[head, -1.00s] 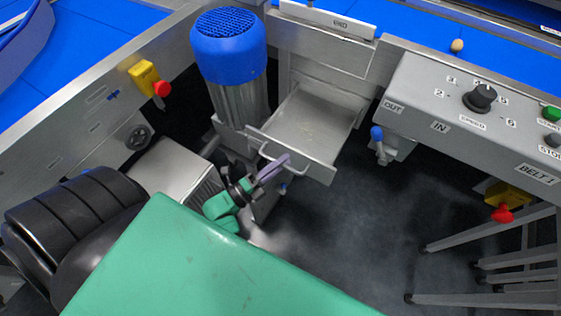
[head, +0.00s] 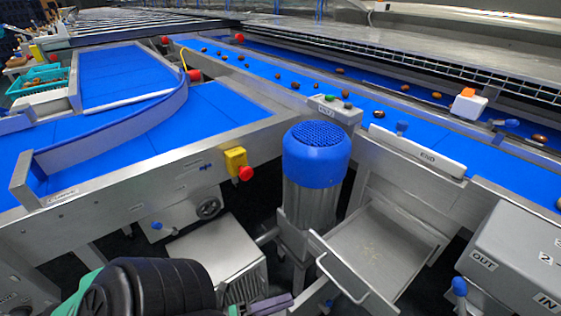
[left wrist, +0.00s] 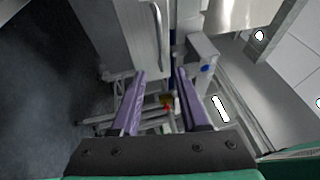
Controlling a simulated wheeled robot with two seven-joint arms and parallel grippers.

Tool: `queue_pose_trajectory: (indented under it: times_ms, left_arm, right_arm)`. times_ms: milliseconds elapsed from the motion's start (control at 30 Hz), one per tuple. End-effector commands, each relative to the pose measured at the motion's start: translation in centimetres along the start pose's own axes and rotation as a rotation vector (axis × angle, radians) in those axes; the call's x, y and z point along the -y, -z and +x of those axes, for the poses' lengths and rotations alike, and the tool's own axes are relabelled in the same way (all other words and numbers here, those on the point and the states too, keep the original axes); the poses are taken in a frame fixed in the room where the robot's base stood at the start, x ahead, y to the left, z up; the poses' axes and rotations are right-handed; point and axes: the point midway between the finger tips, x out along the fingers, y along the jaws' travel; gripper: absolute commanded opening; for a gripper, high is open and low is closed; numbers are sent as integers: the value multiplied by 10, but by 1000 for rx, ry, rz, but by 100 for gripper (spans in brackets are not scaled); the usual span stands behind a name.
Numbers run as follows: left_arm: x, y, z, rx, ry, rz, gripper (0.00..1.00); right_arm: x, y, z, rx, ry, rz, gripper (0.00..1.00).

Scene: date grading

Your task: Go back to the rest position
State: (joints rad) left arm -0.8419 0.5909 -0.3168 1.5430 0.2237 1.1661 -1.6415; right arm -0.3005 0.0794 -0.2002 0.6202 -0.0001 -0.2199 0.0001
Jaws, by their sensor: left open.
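My left gripper (head: 275,303) shows at the bottom edge of the head view, just left of the open metal drawer. Only part of its purple fingers shows there. In the left wrist view its two purple fingers (left wrist: 161,73) stand apart with nothing between them. My right gripper is not in view.
The open drawer (head: 425,243) has a bar handle and some small crumbs inside. Beside it stand a blue-capped motor (head: 316,155) and a yellow box with a red button (head: 237,163). A grey control box (head: 515,250) is at right. Dates lie on the blue belt (head: 270,72).

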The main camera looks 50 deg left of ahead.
Motion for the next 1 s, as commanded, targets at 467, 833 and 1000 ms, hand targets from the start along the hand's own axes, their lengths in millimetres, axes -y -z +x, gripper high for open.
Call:
queue_pose_trajectory:
  times_ms: [467,833,1000]
  left_arm:
    - [0,0,-2,1,1,-1,45]
    - [-39,8,70,68,-274,-344,45]
    - [-57,4,115,282,-578,-725,45]
  right_arm:
    - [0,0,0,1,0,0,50]
    - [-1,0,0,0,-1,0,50]
    - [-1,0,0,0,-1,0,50]
